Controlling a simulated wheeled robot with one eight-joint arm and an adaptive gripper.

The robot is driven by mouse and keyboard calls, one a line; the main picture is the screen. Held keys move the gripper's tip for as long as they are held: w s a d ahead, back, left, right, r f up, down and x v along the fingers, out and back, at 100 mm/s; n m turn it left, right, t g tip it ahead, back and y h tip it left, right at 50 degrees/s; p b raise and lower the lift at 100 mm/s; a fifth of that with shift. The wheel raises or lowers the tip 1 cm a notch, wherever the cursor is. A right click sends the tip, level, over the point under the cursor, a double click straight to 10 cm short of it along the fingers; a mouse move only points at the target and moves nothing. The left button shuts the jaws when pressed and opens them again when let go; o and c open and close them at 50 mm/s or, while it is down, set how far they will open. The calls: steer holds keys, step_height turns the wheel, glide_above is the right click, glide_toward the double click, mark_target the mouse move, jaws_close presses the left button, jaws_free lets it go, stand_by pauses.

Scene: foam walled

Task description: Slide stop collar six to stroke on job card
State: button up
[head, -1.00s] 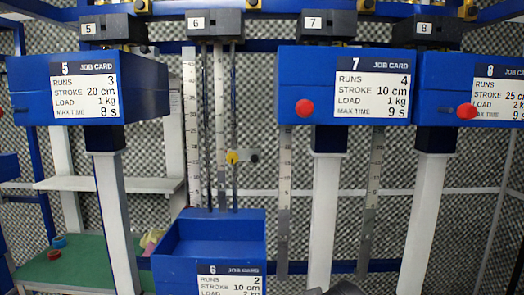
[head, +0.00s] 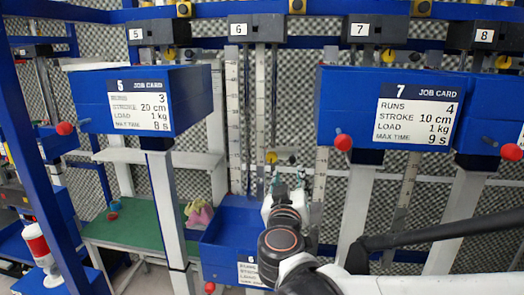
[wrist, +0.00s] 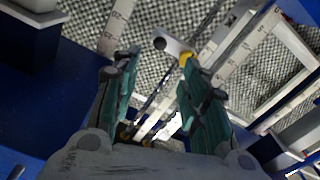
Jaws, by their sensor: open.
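Stop collar six (head: 272,157) sits on the dark rods under the plate marked 6 (head: 238,29). It shows a yellow knob and a dark part to its right. In the wrist view the collar's yellow knob (wrist: 186,60) is just beyond the fingertips, beside a grey bar with a black round end. My gripper (wrist: 158,85) is open and empty, its green-padded fingers apart and short of the collar. In the head view my gripper (head: 288,180) is just below and right of the knob. Job card six (head: 247,270) is partly hidden by my arm.
A ruler strip (head: 233,120) runs beside the rods. Blue box five (head: 190,95) is to the left and blue box seven (head: 345,100) with a red knob to the right. The blue tray of station six (head: 228,225) lies below my gripper.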

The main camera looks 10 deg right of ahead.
mark_target(292, 161)
steer(key=x, duration=1.3)
steer(key=shift+f, duration=0.1)
jaws_close()
